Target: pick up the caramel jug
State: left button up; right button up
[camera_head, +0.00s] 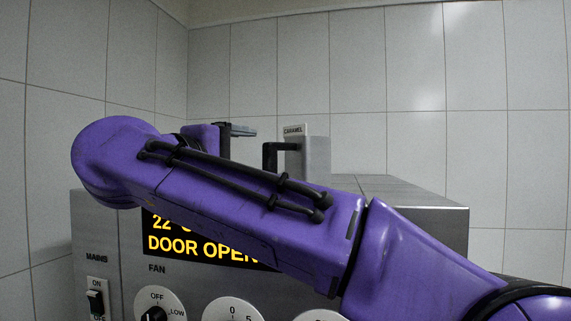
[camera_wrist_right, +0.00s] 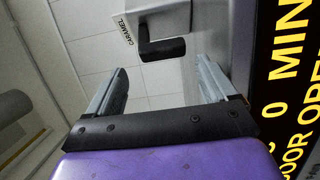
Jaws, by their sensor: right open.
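The caramel jug (camera_head: 315,157) is a grey, straight-sided jug with a black handle on its left side and a CARAMEL label at its top. It stands upright on top of a metal appliance (camera_head: 420,207). My right gripper (camera_head: 238,130) is open and empty, left of the jug, partly hidden by my purple right arm. In the right wrist view the jug (camera_wrist_right: 165,17) shows at the top, its handle lying between the lines of my two spread fingers (camera_wrist_right: 160,75), just beyond their tips. My arm hides the jug's base. My left gripper is not in view.
The appliance front has a display (camera_head: 195,245) reading DOOR OPEN, a mains switch (camera_head: 96,302) and several knobs (camera_head: 154,307). A white tiled wall (camera_head: 430,70) stands behind. The appliance top right of the jug looks clear.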

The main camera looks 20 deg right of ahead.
aim_at(269, 160)
jog(key=p+x, duration=0.4)
jog(key=x, duration=0.2)
jog(key=shift+w+d, duration=0.15)
jog(key=shift+d, duration=0.15)
jog(key=shift+d+f, duration=0.1)
jog(key=shift+d, duration=0.05)
jog(key=shift+c, duration=0.3)
jog(key=c, duration=1.1)
